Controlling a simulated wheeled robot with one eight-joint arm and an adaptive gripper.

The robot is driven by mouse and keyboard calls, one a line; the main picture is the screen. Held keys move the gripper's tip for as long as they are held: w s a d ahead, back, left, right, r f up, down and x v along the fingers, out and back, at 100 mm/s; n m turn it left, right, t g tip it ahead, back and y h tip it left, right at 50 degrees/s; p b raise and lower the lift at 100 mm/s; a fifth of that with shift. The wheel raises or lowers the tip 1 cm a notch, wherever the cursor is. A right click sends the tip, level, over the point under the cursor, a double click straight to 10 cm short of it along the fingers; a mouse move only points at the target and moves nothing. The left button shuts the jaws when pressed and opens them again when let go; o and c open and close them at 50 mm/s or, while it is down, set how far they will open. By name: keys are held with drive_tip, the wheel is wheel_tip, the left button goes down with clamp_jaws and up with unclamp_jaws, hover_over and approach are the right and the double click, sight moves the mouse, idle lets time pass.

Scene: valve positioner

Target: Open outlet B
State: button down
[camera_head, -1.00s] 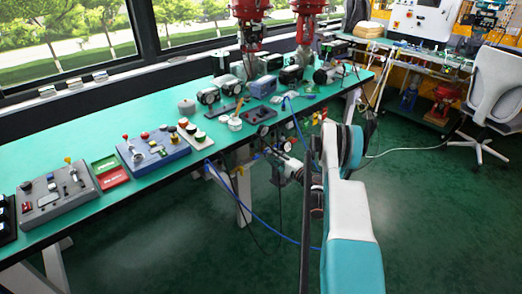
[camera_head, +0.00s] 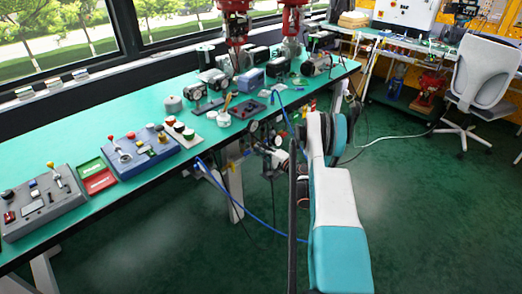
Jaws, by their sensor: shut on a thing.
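My arm reaches from the lower right towards the bench's front edge. My gripper (camera_head: 272,153) is small and partly hidden behind my arm. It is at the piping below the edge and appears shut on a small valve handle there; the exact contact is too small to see. Labels are unreadable, so I cannot tell which outlet is B.
The green bench (camera_head: 100,128) carries a blue control box (camera_head: 140,152), a grey control box (camera_head: 42,203) and red actuators (camera_head: 235,25). A white bench leg (camera_head: 232,190) stands left of my gripper. An office chair (camera_head: 483,80) is at right. The floor (camera_head: 420,200) at right is clear.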

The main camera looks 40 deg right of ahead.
drive_tip(key=shift+m, duration=0.3)
drive_tip(key=m, duration=1.7)
drive_tip(key=shift+f, duration=0.1)
idle(0.3)
drive_tip(key=c, duration=1.7)
unclamp_jaws()
